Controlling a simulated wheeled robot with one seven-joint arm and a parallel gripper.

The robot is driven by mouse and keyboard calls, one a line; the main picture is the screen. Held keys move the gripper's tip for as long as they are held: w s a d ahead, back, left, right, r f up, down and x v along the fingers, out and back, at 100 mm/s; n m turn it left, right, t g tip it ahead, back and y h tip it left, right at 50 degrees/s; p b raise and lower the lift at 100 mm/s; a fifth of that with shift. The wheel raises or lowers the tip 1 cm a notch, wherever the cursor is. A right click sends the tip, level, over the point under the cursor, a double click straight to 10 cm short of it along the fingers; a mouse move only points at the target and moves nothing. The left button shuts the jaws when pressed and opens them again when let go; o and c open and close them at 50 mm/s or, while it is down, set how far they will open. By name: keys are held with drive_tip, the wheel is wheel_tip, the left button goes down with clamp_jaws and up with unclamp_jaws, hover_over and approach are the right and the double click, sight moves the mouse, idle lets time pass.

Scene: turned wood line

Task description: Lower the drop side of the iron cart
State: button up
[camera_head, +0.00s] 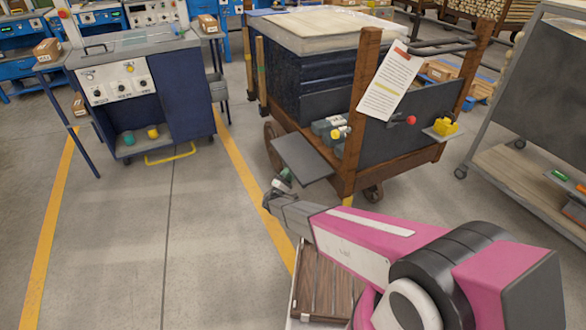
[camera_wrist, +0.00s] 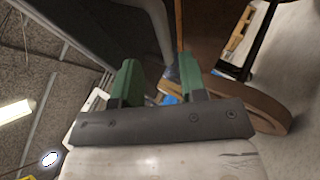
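The iron cart (camera_head: 352,182) stands right of centre in the head view, with brown wooden posts, dark side panels and a wooden base frame on wheels. A dark flat plate (camera_head: 302,158) juts out, tilted, from its near left side; I cannot tell whether this is the drop side. A dark panel (camera_head: 405,136) forms the end facing right. My gripper (camera_head: 279,184) is just below and left of the jutting plate. In the wrist view my gripper (camera_wrist: 159,83) shows two green fingers apart. A grey bar (camera_wrist: 152,22) shows beyond them; contact is unclear.
A paper sheet (camera_head: 391,84) hangs on the front post. A blue control console (camera_head: 130,90) stands left, a grey rack (camera_head: 530,160) right. The floor between console and cart is clear.

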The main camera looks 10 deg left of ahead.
drive_tip(key=v, duration=0.5)
drive_tip(key=shift+s, duration=0.15)
idle(0.3)
